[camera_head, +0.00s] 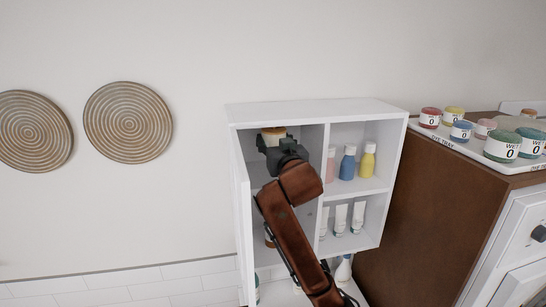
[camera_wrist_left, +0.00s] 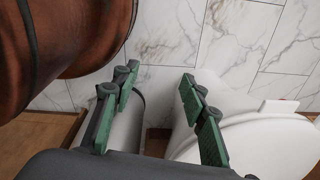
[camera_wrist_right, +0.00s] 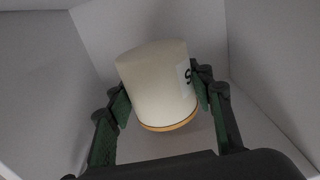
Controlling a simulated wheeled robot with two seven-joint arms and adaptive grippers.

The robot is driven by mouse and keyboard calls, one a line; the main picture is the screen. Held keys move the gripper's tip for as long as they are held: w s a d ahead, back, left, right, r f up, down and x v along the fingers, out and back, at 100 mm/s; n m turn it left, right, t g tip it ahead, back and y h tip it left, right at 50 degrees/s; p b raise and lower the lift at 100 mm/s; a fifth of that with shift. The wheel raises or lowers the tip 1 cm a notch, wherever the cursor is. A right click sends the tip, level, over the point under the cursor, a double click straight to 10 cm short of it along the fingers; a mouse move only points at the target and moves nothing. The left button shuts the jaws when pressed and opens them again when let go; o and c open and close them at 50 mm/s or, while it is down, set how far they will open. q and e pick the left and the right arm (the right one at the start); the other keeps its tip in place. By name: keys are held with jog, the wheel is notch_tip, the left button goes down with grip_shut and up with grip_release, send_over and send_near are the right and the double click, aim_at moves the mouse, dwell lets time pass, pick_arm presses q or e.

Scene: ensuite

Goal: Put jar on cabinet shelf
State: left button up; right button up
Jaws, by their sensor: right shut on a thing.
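The jar (camera_wrist_right: 155,85) is cream-coloured with a tan rim and a label with a dark letter. In the right wrist view it sits between the fingers of my right gripper (camera_wrist_right: 160,105), which is shut on it. In the head view my right gripper (camera_head: 275,147) is inside the upper left compartment of the white cabinet (camera_head: 315,110), and the top of the jar (camera_head: 272,131) shows just beyond it. Whether the jar touches the shelf is hidden by my arm. My left gripper (camera_wrist_left: 160,100) is open and empty, low down near a white toilet-like fixture (camera_wrist_left: 245,135).
The cabinet door (camera_head: 243,205) stands open at the left. Several bottles (camera_head: 348,162) and tubes (camera_head: 341,218) fill the right compartments. A brown cabinet (camera_head: 425,215) with a tray (camera_head: 460,146) of several jars stands at the right. A grey cylinder (camera_wrist_left: 125,125) is near my left gripper.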

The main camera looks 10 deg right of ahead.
jog(key=shift+w+r, duration=0.1)
jog(key=shift+w, duration=0.35)
notch_tip(320, 180, down, 7)
jog(key=shift+r+p, duration=0.2)
jog(key=shift+p, duration=0.75)
jog(key=shift+w+f, duration=0.15)
jog(key=shift+w, duration=0.05)
jog(key=shift+f, duration=0.1)
jog(key=shift+a+f, duration=0.1)
jog(key=o, duration=1.4)
jog(key=shift+f, duration=0.1)
jog(key=shift+o, duration=0.2)
jog(key=shift+r, duration=0.25)
jog(key=s+d+b, duration=0.1)
jog(key=s+b, duration=0.1)
jog(key=s, duration=1)
